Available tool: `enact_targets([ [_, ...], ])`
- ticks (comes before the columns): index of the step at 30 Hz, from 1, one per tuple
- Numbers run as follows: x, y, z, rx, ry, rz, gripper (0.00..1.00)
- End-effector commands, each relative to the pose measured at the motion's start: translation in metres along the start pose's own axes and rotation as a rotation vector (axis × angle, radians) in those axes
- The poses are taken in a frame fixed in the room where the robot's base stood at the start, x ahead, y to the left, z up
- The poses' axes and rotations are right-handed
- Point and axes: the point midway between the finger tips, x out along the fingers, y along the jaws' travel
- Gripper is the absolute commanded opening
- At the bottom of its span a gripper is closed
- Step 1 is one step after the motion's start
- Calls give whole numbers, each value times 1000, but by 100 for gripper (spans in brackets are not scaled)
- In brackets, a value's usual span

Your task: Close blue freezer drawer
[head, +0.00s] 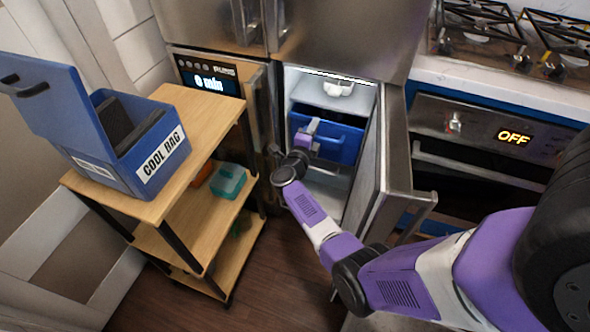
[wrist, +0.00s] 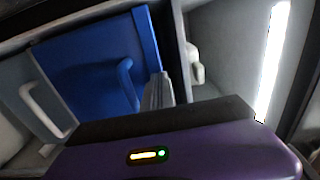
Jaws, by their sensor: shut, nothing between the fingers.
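The blue freezer drawer (head: 342,147) sits inside the open freezer compartment in the head view. Its dark inside shows above the front, so it looks at least partly pulled out. In the wrist view the blue drawer (wrist: 85,70) fills the left half, with its blue handle (wrist: 126,82) near its middle. My gripper (head: 311,127) is shut and empty at the drawer's front, covering part of its left side. In the wrist view the shut fingers (wrist: 157,92) are close to the drawer's edge. I cannot tell whether they touch it.
The freezer door (head: 396,165) stands open to the right of my forearm. A wooden cart (head: 190,100) with a blue cool bag (head: 135,140) stands at the left. An oven (head: 480,145) is at the right. A pale handle (wrist: 40,108) shows left in the wrist view.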

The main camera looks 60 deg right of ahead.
Motion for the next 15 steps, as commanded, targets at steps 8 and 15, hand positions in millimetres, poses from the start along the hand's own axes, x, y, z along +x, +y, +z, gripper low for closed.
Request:
enact_targets([
  [8, 34, 2, 0, 2, 2, 1, 0],
  [15, 46, 0, 0, 1, 0, 0, 0],
])
